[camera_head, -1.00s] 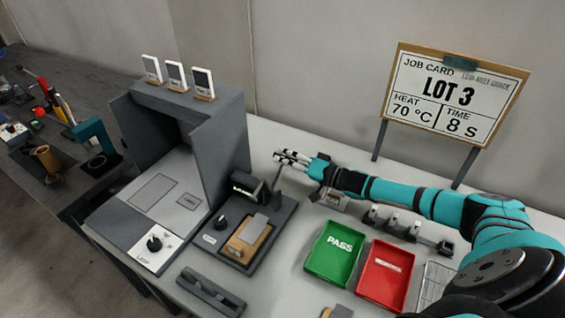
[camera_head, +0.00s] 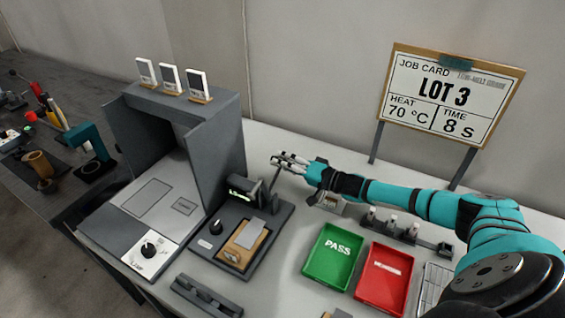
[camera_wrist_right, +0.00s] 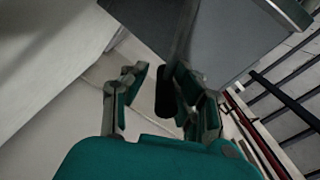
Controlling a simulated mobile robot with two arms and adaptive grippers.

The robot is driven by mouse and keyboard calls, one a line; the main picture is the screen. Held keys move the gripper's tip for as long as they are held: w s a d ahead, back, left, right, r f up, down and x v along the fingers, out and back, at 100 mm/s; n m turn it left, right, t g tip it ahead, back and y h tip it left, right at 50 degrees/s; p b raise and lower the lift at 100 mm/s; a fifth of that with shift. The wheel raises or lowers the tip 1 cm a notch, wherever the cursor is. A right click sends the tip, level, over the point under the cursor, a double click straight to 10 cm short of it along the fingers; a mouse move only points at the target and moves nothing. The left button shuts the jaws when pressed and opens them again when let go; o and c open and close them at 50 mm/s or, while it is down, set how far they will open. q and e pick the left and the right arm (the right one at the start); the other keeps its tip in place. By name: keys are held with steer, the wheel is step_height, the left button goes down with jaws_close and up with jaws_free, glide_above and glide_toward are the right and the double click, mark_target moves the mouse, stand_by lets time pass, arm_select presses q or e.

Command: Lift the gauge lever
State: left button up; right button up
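The gauge (camera_head: 243,190) is a dark unit with a green lit display, on a dark base plate right of the grey booth. Its gauge lever (camera_head: 276,181) is a thin dark bar standing up at the gauge's right side. My right gripper (camera_head: 277,161) is at the lever's upper end, coming from the right. In the right wrist view, my right gripper (camera_wrist_right: 163,88) has its fingers apart, and a dark rounded bar, seemingly the lever (camera_wrist_right: 164,93), lies between them, closer to the right finger. Contact cannot be told. My left gripper is not in view.
A green PASS tray (camera_head: 332,256) and a red tray (camera_head: 384,279) lie right of the gauge. A wooden block with a grey plate (camera_head: 246,240) sits on the base plate. The grey booth (camera_head: 222,150) stands left. The job card (camera_head: 450,95) stands behind my right arm.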

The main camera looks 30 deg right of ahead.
steer(key=shift+o, duration=0.6)
steer(key=shift+w+r, duration=0.1)
steer(key=shift+d, duration=0.1)
steer(key=shift+s+d+f, duration=0.15)
steer(key=shift+s+f, duration=0.05)
steer(key=shift+s, duration=0.2)
steer(key=shift+s+d+f, duration=0.15)
steer(key=shift+s+f, duration=0.05)
steer(key=shift+s, duration=0.2)
steer(key=v, duration=1)
steer(key=shift+s+d+r, duration=0.15)
steer(key=shift+d+r, duration=0.05)
steer(key=shift+r, duration=0.05)
steer(key=shift+a, duration=0.1)
